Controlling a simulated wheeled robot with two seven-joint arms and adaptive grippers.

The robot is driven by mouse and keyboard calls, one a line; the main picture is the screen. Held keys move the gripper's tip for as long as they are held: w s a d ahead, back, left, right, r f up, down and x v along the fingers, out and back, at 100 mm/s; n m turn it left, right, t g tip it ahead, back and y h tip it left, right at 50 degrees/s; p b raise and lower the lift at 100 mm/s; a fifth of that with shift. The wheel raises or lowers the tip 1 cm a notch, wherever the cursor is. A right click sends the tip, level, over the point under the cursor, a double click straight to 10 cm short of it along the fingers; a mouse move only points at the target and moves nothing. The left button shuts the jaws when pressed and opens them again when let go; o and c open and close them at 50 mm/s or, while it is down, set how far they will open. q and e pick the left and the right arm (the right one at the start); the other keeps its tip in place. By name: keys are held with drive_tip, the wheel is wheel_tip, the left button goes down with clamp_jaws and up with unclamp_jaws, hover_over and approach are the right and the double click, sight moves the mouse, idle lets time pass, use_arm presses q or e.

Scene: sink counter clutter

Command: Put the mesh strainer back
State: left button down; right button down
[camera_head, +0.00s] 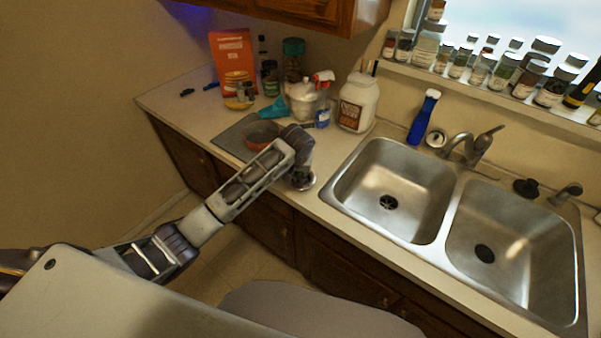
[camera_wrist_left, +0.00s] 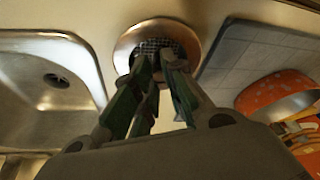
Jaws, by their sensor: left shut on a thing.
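The mesh strainer (camera_wrist_left: 126,45) is a small round metal sink strainer with a wide shiny rim and a dark mesh middle. It is on or just over the counter, between the left basin and the grey mat, near the counter's front edge. In the head view a part of its rim (camera_head: 307,183) shows below my left gripper (camera_head: 297,172). In the left wrist view my left gripper (camera_wrist_left: 160,62) points at the strainer's middle, its fingers shut on it. The exact contact is partly hidden by the fingers. The sink's left basin (camera_head: 360,178) is empty, with its drain (camera_head: 388,202) uncovered.
An orange bowl (camera_head: 262,134) sits on the grey mat (camera_head: 229,137). A white tub (camera_head: 357,103), a spray bottle (camera_head: 323,98) and jars stand behind. A blue brush (camera_head: 422,117) and the faucet (camera_head: 472,147) stand behind the sink. The right basin (camera_head: 515,245) is empty.

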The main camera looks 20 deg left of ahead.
use_arm(q)
drive_tip(key=c, duration=1.5)
unclamp_jaws()
drive_tip(key=shift+f, duration=0.1)
drive_tip(key=shift+r, duration=0.2)
drive_tip(key=shift+r, duration=0.15)
drive_tip(key=shift+s+r, duration=0.25)
drive_tip(key=shift+r, duration=0.35)
drive_tip(key=shift+b+v, duration=0.95)
drive_tip(key=shift+v, duration=4.2)
